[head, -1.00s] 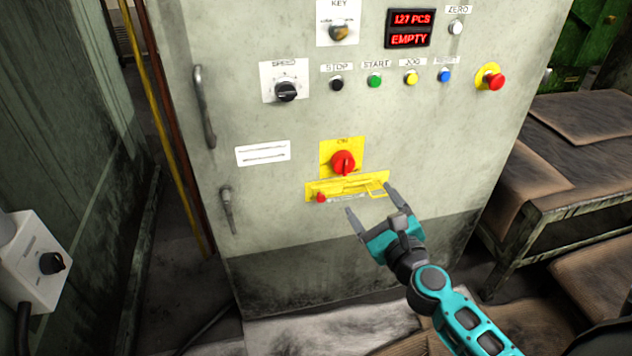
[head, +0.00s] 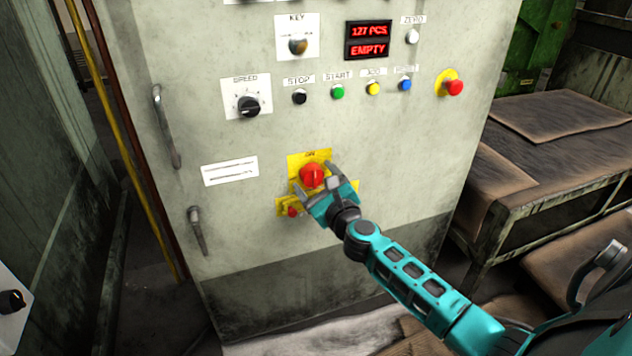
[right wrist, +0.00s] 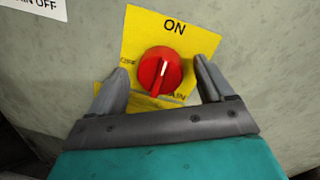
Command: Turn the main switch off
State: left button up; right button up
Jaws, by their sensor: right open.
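The main switch is a red round knob (head: 312,175) on a yellow plate (head: 309,157) marked ON, on the front of the grey cabinet. In the right wrist view the red knob (right wrist: 160,71) sits on its yellow plate (right wrist: 140,35), with its white pointer line upright toward ON. My right gripper (head: 313,178) is open, with one finger on each side of the knob. In the right wrist view the open right gripper (right wrist: 158,85) shows a gap to the knob on both sides. Contact cannot be told. My left gripper is not in view.
A yellow lockout bar (head: 283,208) below the switch is mostly hidden by my gripper. Above are a speed dial (head: 248,105), several push buttons, a red emergency stop (head: 453,87) and a display (head: 368,40). Cabinet handles (head: 168,125) are at left; a bench (head: 550,160) is at right.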

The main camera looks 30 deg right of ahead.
jog(key=shift+w, duration=0.25)
jog(key=c, duration=1)
jog(key=shift+c, duration=0.2)
